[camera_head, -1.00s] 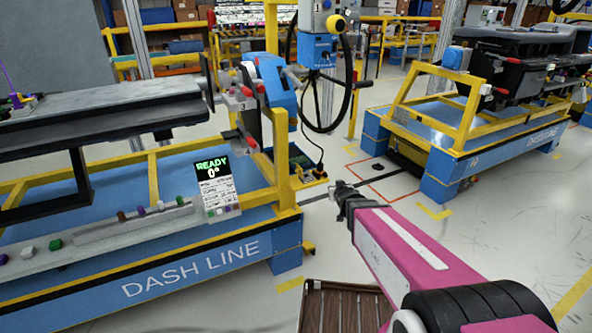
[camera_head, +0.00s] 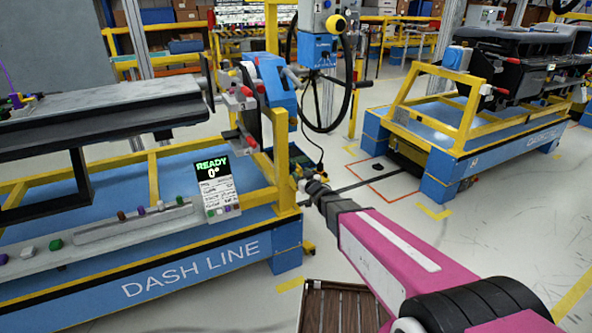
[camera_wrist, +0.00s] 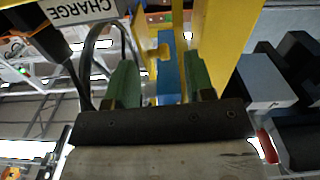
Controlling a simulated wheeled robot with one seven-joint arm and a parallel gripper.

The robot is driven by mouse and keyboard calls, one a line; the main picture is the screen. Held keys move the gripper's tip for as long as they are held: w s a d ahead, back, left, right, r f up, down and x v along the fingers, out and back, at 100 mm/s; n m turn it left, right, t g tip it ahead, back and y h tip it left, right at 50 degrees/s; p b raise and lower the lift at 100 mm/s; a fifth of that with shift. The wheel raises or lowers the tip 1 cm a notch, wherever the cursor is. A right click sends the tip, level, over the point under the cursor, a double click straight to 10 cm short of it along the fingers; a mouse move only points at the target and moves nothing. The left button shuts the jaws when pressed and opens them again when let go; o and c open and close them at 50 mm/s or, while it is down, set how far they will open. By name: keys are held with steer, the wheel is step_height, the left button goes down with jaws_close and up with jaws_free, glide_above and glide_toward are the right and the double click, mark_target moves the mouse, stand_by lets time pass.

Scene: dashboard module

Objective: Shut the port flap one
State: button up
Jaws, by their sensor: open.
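I cannot make out port flap one in either view. My gripper (camera_head: 308,183) is at the end of my pink arm, in front of the right end of the blue and yellow dash line stand (camera_head: 215,262) in the head view. In the wrist view my gripper (camera_wrist: 162,84) has its two green fingers apart, with nothing held between them. A blue part (camera_wrist: 168,68) and a yellow post (camera_wrist: 222,40) show beyond the fingers.
A grey dashboard beam (camera_head: 110,112) lies along the stand. A yellow upright (camera_head: 281,150) stands close to my gripper. A READY 0° screen (camera_head: 212,171) sits on the stand's front. A CHARGE sign (camera_wrist: 80,8) shows upside down.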

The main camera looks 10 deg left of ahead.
mark_target(301, 170)
steer(key=x, duration=0.5)
steer(key=shift+w+a, duration=0.1)
steer(key=shift+w, duration=0.15)
steer(key=c, duration=0.8)
steer(key=shift+c, duration=0.2)
steer(key=m, duration=0.1)
steer(key=d+m, duration=0.1)
steer(key=shift+w+r+m, duration=0.15)
steer(key=shift+w+m, duration=0.1)
steer(key=shift+m, duration=0.15)
steer(key=shift+w+d+m, duration=0.2)
steer(key=shift+d+m, duration=0.05)
steer(key=shift+m, duration=0.6)
steer(key=shift+w+d+m, duration=0.15)
steer(key=shift+d+m, duration=0.1)
steer(key=shift+m, duration=0.6)
